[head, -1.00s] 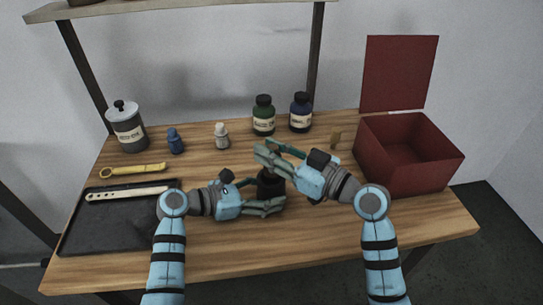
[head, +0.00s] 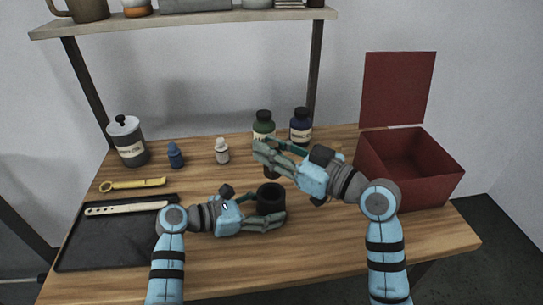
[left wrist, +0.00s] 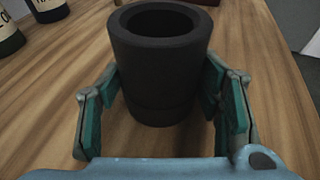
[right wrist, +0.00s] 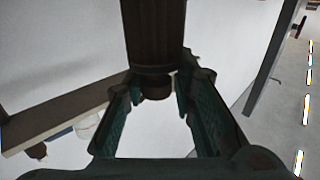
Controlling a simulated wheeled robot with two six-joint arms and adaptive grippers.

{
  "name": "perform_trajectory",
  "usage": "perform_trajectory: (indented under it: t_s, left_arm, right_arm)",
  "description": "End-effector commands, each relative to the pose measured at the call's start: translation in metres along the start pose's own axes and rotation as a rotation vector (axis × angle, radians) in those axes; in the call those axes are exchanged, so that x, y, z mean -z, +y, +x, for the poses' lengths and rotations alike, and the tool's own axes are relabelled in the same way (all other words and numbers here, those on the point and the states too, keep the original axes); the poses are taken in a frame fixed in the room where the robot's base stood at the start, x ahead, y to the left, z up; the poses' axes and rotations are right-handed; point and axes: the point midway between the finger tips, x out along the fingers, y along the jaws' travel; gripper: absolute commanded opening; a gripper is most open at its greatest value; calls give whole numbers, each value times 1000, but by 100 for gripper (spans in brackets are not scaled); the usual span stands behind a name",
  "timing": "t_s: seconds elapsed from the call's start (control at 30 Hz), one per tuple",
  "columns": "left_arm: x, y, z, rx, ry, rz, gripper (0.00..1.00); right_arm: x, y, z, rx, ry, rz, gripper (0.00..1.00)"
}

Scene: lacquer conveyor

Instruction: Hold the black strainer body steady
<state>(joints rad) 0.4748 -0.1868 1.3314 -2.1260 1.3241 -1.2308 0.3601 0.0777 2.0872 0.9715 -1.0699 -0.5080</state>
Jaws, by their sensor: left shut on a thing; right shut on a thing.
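The black strainer body (head: 270,197) stands upright near the table's middle, its open round mouth facing up. It fills the middle of the left wrist view (left wrist: 160,85). My left gripper (head: 262,213) is shut around its sides, low down, one finger on each side.
A red open box (head: 410,180) stands at the right. Green (head: 263,124) and blue (head: 301,126) jars, a white bottle (head: 222,151), a small blue bottle (head: 175,156) and a grey canister (head: 127,142) line the back. A black tray (head: 105,240) and yellow wrench (head: 133,184) lie left.

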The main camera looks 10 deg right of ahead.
Motion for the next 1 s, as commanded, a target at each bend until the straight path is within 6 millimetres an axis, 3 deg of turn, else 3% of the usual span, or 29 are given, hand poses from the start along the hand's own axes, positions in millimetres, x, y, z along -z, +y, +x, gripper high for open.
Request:
perform_trajectory:
  t_s: [0.23, 0.27, 0.4, 0.77, 0.87, 1.0]
  left_arm:
    - [1, 0, 0, 1, 3, -1, 41]
    - [1, 0, 0, 1, 3, -1, 62]
    - [1, 0, 0, 0, 2, -1, 82]
    - [0, 0, -4, -1, 0, 0, 82]
    - [1, 1, -19, -4, 2, 1, 82]
    - [2, 1, -57, -4, 5, 3, 82]
  right_arm:
    - [3, 0, 0, 0, 0, 2, 0]
    - [3, 0, 0, 0, 0, 1, 0]
    - [3, 0, 0, 0, 0, 1, 0]
    - [3, 0, 0, 0, 0, 1, 0]
    - [3, 0, 0, 0, 0, 1, 0]
    - [3, 0, 0, 0, 0, 1, 0]
